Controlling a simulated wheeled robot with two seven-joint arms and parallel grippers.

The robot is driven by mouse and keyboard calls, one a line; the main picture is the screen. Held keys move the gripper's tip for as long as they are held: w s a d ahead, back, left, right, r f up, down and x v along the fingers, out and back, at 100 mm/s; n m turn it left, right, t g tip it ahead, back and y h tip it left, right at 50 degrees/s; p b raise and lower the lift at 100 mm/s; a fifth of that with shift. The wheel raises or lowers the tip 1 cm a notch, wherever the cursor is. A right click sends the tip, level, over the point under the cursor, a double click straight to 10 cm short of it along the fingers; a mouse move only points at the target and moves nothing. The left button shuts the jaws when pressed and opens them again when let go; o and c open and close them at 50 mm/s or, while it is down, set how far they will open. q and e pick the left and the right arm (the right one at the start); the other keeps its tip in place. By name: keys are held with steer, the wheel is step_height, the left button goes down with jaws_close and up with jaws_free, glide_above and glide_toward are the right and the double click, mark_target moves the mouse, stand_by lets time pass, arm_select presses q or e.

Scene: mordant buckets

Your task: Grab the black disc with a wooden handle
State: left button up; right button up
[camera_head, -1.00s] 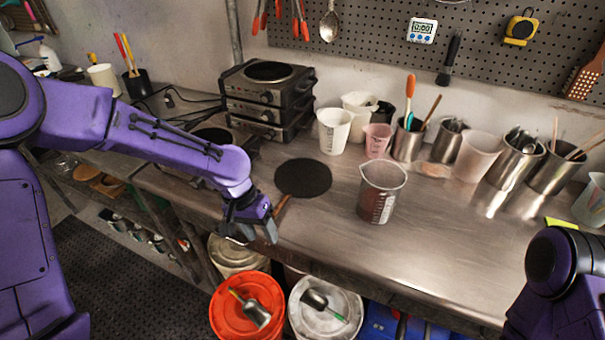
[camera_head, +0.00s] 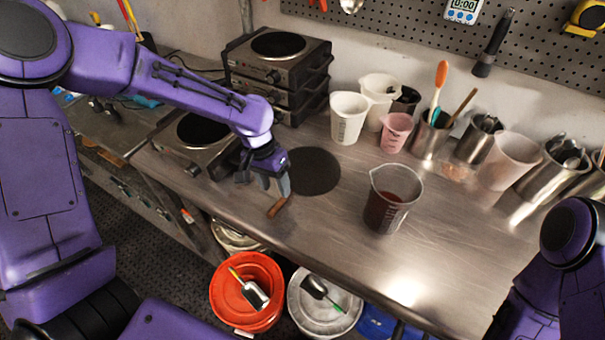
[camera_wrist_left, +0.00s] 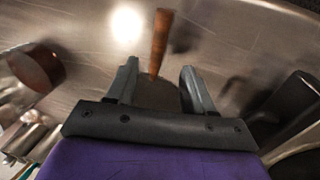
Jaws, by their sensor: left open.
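The black disc (camera_head: 315,171) lies flat on the steel counter, and its wooden handle (camera_head: 278,206) points toward the front edge. My left gripper (camera_head: 264,185) is open just above, left of the disc and behind the handle's end. In the left wrist view the handle (camera_wrist_left: 161,42) runs out ahead, and part of the disc (camera_wrist_left: 157,94) shows between the open fingers (camera_wrist_left: 159,70). The rest of the disc is hidden by the gripper there. Nothing is visibly gripped. My right gripper is out of view.
A beaker of dark red liquid (camera_head: 392,199) stands right of the disc. A single hot plate (camera_head: 196,145) sits left of my gripper, with stacked hot plates (camera_head: 276,70) behind. Cups and tool-filled metal pots line the back. Below are an orange bucket (camera_head: 222,292) and a pale bucket (camera_head: 296,300).

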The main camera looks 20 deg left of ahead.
mark_target(281, 199)
arm_select(q)
steer(key=f, duration=0.1)
steer(key=d+f, duration=0.1)
steer(key=f, duration=0.1)
steer(key=f+p, duration=0.1)
steer(key=shift+d+f, duration=0.2)
steer(key=shift+d, duration=0.05)
steer(key=shift+f, duration=0.35)
jaws_close()
steer(key=shift+r, duration=0.15)
